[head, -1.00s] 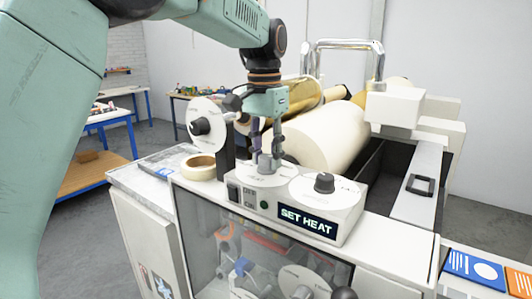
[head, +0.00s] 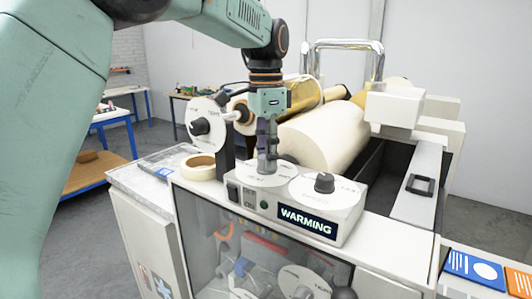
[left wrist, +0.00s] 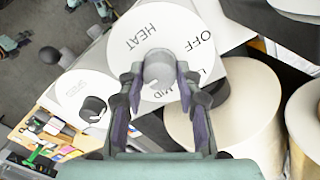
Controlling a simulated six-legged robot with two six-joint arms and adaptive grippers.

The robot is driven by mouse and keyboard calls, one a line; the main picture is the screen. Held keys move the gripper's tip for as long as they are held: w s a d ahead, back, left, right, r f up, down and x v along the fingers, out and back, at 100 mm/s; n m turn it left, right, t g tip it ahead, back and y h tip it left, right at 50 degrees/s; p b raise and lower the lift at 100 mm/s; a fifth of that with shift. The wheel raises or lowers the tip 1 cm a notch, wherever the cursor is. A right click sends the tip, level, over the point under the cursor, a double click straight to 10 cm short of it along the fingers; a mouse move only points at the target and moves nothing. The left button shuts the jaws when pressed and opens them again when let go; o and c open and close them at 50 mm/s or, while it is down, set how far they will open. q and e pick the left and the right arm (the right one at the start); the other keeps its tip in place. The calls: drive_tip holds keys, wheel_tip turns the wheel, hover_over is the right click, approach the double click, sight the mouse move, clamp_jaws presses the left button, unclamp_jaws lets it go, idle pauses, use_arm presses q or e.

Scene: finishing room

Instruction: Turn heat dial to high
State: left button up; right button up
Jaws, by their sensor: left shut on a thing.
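The heat dial (head: 281,180) is a white disc on top of the control box. In the left wrist view its plate (left wrist: 118,62) reads HEAT, OFF and MID, with another mark partly covered. Its grey knob (left wrist: 158,70) stands at the centre, and I cannot make out its pointer. My left gripper (left wrist: 159,78) points down and is shut on the knob, one finger on each side; in the head view the gripper (head: 267,162) covers most of the knob. The box's display (head: 306,222) reads WARMING. My right gripper is not in view.
A second dial with a dark knob (head: 324,182) sits right beside the heat dial. A large cream roll (head: 325,137) lies close behind the box. A vertical white disc with a black hub (head: 200,127) and a tape roll (head: 201,167) stand to the left.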

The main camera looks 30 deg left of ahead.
use_arm(q)
drive_tip(key=shift+f, duration=0.1)
drive_tip(key=o, duration=1.1)
drive_tip(key=shift+w+d, duration=0.1)
drive_tip(key=shift+w, duration=0.05)
drive_tip(key=shift+o, duration=0.2)
drive_tip(key=shift+r, duration=0.25)
wheel_tip(320, 180, up, 12)
drive_tip(key=shift+w+f, duration=0.15)
drive_tip(key=shift+f, duration=0.1)
drive_tip(key=shift+a, duration=0.2)
